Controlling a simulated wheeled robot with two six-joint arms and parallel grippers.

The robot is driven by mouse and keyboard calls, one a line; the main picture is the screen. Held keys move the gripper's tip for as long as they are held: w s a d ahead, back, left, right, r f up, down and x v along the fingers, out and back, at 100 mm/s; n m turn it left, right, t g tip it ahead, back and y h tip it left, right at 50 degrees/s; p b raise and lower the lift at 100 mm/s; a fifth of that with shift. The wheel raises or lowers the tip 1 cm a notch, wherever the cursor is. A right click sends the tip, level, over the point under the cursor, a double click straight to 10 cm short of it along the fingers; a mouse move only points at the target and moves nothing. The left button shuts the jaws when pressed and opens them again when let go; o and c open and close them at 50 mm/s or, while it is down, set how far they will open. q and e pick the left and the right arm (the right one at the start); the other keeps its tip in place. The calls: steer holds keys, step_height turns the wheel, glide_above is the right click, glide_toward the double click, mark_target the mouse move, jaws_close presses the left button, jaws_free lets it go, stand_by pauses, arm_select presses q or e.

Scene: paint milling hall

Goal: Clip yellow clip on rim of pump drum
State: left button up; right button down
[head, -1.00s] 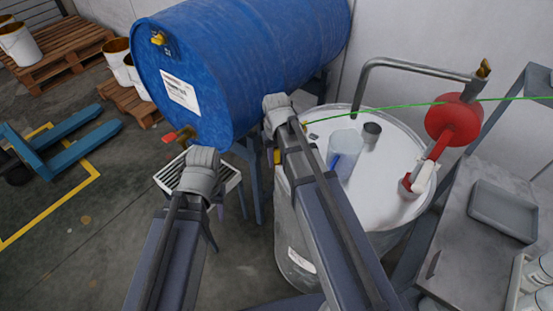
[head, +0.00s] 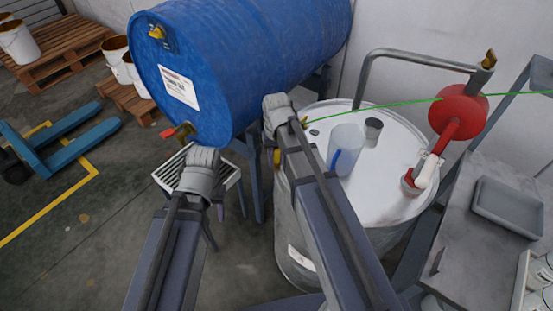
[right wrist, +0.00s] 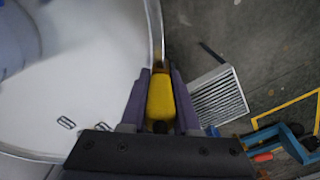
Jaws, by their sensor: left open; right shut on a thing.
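The yellow clip (right wrist: 161,98) is held between the purple fingers of my right gripper (right wrist: 160,92), which is shut on it. In the right wrist view the clip lies at the edge of the pump drum (right wrist: 100,70), in line with its rim; I cannot tell whether it grips the rim. In the head view the pump drum (head: 390,195) is a pale drum with a red pump on top. My right gripper (head: 280,112) is over its left rim, fingers mostly hidden. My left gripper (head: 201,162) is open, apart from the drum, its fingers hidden.
A green wire (head: 400,104) runs from near my right gripper to the right. A big blue drum (head: 255,65) lies behind. A slatted grate (head: 170,175) is near my left gripper.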

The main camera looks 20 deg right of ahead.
steer(key=shift+f+b, duration=0.6)
steer(key=shift+f, duration=0.1)
steer(key=c, duration=0.6)
jaws_free()
steer(key=shift+o, duration=0.2)
step_height(320, 180, up, 8)
steer(key=p, duration=0.8)
steer(key=shift+f, duration=0.1)
